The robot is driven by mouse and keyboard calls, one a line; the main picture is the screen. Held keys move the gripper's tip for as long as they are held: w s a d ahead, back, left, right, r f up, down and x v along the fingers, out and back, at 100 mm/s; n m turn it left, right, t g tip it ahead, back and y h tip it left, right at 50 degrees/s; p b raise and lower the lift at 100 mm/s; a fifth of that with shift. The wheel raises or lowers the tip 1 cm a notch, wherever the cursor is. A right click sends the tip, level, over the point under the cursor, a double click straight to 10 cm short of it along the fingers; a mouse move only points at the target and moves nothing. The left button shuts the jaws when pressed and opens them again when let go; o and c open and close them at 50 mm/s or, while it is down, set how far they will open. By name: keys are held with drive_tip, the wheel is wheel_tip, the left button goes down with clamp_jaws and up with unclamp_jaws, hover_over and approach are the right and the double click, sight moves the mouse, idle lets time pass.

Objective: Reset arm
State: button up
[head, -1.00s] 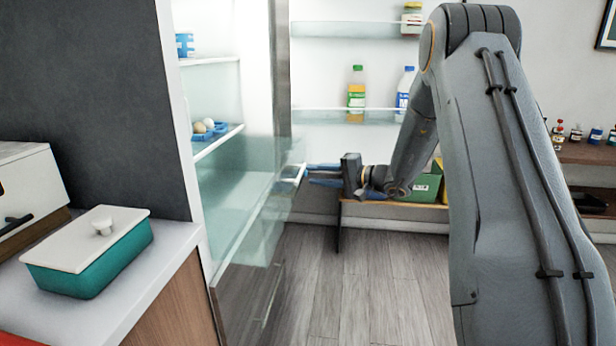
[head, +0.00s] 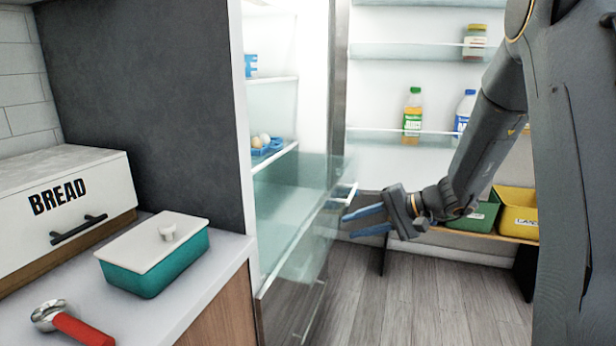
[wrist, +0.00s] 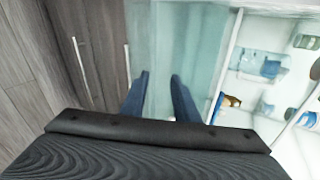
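My gripper (head: 347,225) is in the middle of the head view, its two blue fingers apart with nothing between them. It is just in front of the handle (head: 343,196) of a clear fridge drawer (head: 300,225) and a little below it, and looks apart from it. The drawer is pulled out from the open fridge. In the wrist view my gripper (wrist: 158,77) also shows open and empty, its fingers pointing towards the clear drawer front (wrist: 185,45).
At left, a counter (head: 165,318) holds a bread box (head: 65,205), a teal lidded dish (head: 150,265) and a red-handled utensil (head: 75,325). The open fridge door (head: 375,90) holds bottles. Green (head: 478,217) and yellow (head: 517,212) bins stand on a low shelf behind my arm. Open floor lies below.

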drive_tip(key=s+a+f+n+g+h+p, duration=0.1)
drive_tip(key=s+a+g+h, duration=0.15)
drive_tip(key=s, duration=0.55)
drive_tip(key=s+a+n+g+h+p, duration=0.1)
drive_tip(key=s+g, duration=0.2)
drive_tip(key=s, duration=0.6)
drive_tip(key=s+d+n+h+p, duration=0.1)
drive_tip(key=s+d+n+h, duration=0.1)
drive_tip(key=s, duration=0.5)
drive_tip(key=s+d+n+h+p, duration=0.1)
drive_tip(key=s+d+n+h, duration=0.1)
drive_tip(key=s+d+h, duration=0.2)
drive_tip(key=s+r+h, duration=0.1)
drive_tip(key=s, duration=0.2)
